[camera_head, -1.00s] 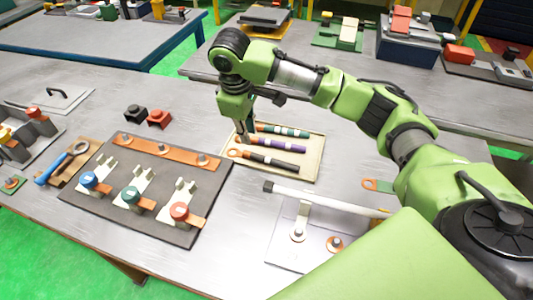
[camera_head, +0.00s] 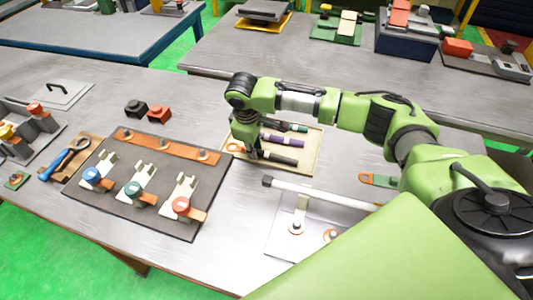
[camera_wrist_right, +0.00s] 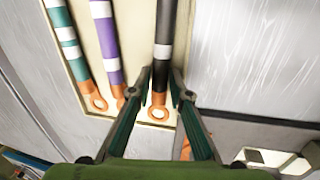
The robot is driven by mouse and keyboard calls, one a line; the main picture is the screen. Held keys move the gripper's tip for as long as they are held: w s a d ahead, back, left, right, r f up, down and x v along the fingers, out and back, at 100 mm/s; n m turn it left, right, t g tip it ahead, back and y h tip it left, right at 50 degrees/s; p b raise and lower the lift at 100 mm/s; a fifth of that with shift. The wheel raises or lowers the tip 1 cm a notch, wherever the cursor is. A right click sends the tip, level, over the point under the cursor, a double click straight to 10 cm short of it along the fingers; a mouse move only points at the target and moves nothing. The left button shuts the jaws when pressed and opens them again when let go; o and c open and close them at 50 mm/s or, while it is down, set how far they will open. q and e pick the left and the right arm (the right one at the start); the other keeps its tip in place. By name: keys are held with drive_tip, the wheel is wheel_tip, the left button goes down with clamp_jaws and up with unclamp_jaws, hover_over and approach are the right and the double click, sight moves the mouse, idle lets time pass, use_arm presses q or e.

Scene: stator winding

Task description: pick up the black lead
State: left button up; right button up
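The black lead (camera_head: 279,158) lies in the cream tray (camera_head: 309,166), nearest the front; its copper ring lug shows in the right wrist view (camera_wrist_right: 158,112). The purple lead (camera_head: 287,141) and the green lead (camera_head: 298,127) lie beside it in the tray, with white bands. My right gripper (camera_wrist_right: 163,78) is open over the tray, with its fingertips on either side of the black lead near the lug end. In the head view, the right gripper (camera_head: 252,152) hides part of the black lead. My left gripper is not in view.
A dark board (camera_head: 128,200) with blue, green and red terminals and a copper bar stands to the left. A white rod on a stand (camera_head: 300,188) is close in front of the tray. Black and red blocks (camera_head: 135,109) sit behind the board.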

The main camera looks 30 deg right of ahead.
clamp_jaws()
drive_tip(key=shift+r, duration=0.1)
drive_tip(key=shift+r, duration=0.45)
wheel_tip(320, 180, up, 2)
drive_tip(key=shift+a+r, duration=0.1)
drive_tip(key=shift+r, duration=0.1)
drive_tip(key=s+a+r+b, duration=0.2)
drive_tip(key=s+a+r, duration=0.4)
drive_tip(key=a+r, duration=0.3)
drive_tip(key=a, duration=0.3)
drive_tip(key=shift+s+a+r, duration=0.2)
drive_tip(key=shift+s+r, duration=0.05)
drive_tip(key=shift+r, duration=0.05)
